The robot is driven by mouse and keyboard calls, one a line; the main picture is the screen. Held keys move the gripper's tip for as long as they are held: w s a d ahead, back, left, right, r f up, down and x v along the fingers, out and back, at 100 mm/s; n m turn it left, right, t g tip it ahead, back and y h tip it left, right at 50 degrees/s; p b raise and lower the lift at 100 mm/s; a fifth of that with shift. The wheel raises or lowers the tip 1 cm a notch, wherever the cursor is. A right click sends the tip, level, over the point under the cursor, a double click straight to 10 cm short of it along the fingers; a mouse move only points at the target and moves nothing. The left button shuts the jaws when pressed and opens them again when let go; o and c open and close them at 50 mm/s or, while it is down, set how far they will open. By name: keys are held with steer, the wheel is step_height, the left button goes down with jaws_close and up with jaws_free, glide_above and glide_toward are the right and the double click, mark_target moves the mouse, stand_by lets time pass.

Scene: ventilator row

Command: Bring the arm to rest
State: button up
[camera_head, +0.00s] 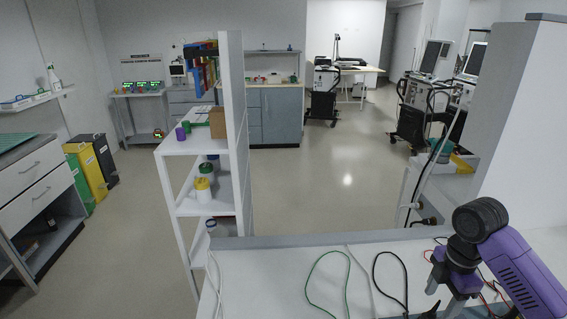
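My purple arm with a black round joint comes in from the lower right corner, over the white bench top (290,270). My gripper (446,300) points down close to the bench's front part, at the bottom edge of the picture. Its fingertips are small, dark and partly cut off, so I cannot tell whether it is open or shut. I see nothing clearly held in it.
A green cable (327,257), a black cable (391,256) and thin red leads lie on the bench left of and around my gripper. A white shelf unit (187,145) stands beyond at left, a grey partition (520,110) at right. The floor between is clear.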

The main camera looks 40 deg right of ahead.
steer(key=shift+w, duration=0.25)
steer(key=w+d+r+m+t+h, duration=0.2)
steer(key=w+r+m+t, duration=0.15)
steer(key=w, duration=0.35)
steer(key=w+d+r+m+t+h, duration=0.1)
steer(key=w+r+m+t, duration=0.1)
steer(key=w+r+t, duration=0.45)
steer(key=w+a+r+m+t+h, duration=0.3)
steer(key=w+a+r+m+t, duration=0.4)
steer(key=w+a+r+m, duration=0.3)
steer(key=s+a+f+n+y, duration=0.1)
steer(key=s+a+f+y, duration=0.1)
steer(key=s+a+f, duration=0.3)
steer(key=s+a+f+n+g+y, duration=0.1)
steer(key=s+a+f, duration=0.4)
steer(key=s+a, duration=0.9)
steer(key=s+a+f+n+g+y+b, duration=0.1)
steer(key=s+a+f+n+y, duration=0.1)
steer(key=s+a+f, duration=0.3)
steer(key=shift+s+a+y, duration=0.5)
steer(key=shift+s+a, duration=1.75)
steer(key=shift+s, duration=3.4)
